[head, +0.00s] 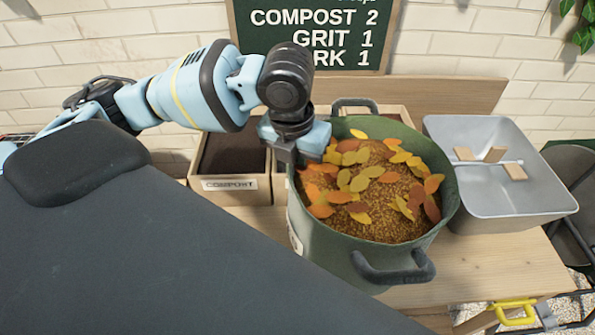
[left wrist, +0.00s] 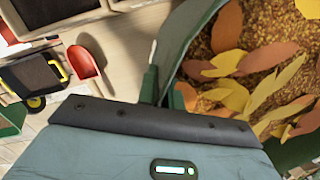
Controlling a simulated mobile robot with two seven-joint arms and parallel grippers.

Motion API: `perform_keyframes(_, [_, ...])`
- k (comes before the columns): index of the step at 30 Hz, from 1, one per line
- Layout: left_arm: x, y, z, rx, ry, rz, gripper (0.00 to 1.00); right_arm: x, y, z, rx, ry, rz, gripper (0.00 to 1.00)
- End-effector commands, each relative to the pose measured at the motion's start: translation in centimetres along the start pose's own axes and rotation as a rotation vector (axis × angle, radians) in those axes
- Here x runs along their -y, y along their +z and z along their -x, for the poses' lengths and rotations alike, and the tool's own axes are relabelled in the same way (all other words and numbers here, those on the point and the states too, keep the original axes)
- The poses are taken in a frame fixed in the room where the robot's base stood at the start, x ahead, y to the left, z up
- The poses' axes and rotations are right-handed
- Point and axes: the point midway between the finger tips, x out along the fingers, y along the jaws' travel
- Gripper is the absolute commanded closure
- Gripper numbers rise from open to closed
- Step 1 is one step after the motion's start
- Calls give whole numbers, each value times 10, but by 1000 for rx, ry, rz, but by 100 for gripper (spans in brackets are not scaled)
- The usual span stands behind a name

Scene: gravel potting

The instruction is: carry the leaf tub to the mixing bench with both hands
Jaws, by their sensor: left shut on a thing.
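The leaf tub (head: 300,205) is a round green tub full of brown matter with orange and yellow leaves on top. It has a dark handle at the back and another at the front. It is over the wooden bench (head: 490,265); I cannot tell whether its base rests on it. My left gripper (head: 297,150) is at the tub's left rim and shut on it. In the left wrist view the tub's rim (left wrist: 190,38) runs up from the fingers, which are mostly hidden by the gripper body. My right gripper is not in view.
A compost box (head: 228,190) stands left of the tub. A grey metal basin (head: 530,200) with wooden pieces is close on the right. A chalkboard (head: 312,35) hangs behind. A yellow handle (head: 516,312) is at the lower right. The left wrist view shows a red scoop (left wrist: 85,62).

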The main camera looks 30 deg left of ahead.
Motion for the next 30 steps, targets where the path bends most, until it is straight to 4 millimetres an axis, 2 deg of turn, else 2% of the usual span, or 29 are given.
perform_keyframes(7, [0, -3, -23, 4, -4, -2, 100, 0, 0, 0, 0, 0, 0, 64])
perform_keyframes(20, [0, -3, -27, 6, -4, -2, 100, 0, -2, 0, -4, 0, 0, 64])
perform_keyframes(21, [-1, -4, -29, 1, 1, -2, 92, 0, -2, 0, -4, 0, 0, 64])
perform_keyframes(26, [-1, -4, -29, 1, 1, -2, 71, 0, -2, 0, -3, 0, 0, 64])
perform_keyframes(30, [-1, -4, -29, 1, 1, -2, 71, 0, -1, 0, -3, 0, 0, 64])
